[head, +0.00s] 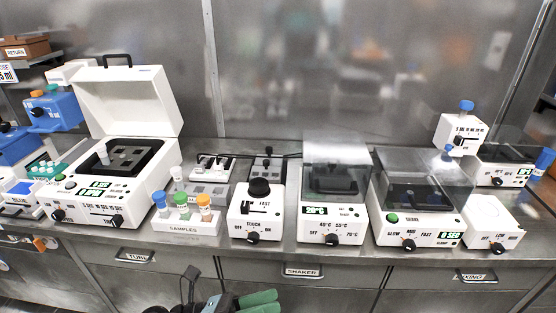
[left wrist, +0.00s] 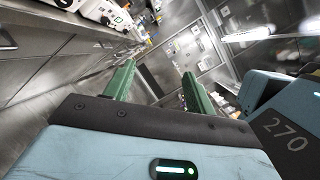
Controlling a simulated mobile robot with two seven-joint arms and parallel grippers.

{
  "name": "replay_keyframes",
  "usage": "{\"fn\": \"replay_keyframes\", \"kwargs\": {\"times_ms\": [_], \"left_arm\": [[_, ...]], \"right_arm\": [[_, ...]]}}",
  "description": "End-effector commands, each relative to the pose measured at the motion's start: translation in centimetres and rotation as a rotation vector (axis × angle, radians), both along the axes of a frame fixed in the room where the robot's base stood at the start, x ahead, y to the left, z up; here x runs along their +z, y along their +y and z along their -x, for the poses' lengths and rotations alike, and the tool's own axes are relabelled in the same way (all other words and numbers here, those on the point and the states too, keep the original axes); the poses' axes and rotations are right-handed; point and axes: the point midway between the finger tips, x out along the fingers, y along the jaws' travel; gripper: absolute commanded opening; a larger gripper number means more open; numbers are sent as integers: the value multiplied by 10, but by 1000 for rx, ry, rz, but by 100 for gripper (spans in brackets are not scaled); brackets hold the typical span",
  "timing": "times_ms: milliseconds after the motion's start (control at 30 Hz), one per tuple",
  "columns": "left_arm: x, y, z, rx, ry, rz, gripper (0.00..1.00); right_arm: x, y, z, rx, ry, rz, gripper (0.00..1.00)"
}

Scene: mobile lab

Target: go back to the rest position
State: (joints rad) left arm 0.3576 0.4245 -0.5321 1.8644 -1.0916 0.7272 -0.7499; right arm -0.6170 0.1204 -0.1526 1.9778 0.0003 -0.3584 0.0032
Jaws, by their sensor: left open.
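My left gripper (head: 277,300) shows at the bottom middle of the head view, low in front of the drawer fronts. Its two green fingers point right. In the left wrist view the fingers (left wrist: 157,70) stand apart with nothing between them, so it is open and empty. It touches nothing that I can see. My right gripper is in neither view.
The steel bench (head: 275,248) above carries a white open-lidded machine (head: 130,95), a samples rack (head: 186,224), a knob-topped mixer (head: 257,212), a clear-lidded heater (head: 331,228) and a shaker (head: 420,235). Drawers with handles (head: 303,271) run below. The bench's front edge is close above my gripper.

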Motion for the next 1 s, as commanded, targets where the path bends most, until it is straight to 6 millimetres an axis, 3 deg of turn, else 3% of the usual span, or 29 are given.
{"fn": "replay_keyframes", "kwargs": {"times_ms": [167, 367, 467, 600, 700, 833, 1000], "left_arm": [[-17, 32, -5, 252, 507, 340, 55], [-80, 88, 9, 541, 1080, 709, 55], [-124, 116, 34, 696, 1362, 895, 55], [-185, 149, 90, 913, 1723, 1152, 55], [-217, 163, 133, 1045, 1915, 1301, 55], [-241, 172, 175, 1164, 2073, 1438, 55], [-253, 176, 199, 1230, 2155, 1513, 55]], "right_arm": [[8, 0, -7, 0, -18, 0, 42], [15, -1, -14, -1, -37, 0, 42], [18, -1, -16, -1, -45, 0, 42], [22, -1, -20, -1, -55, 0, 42], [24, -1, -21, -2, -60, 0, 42], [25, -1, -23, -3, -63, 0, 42], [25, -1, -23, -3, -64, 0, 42]]}}
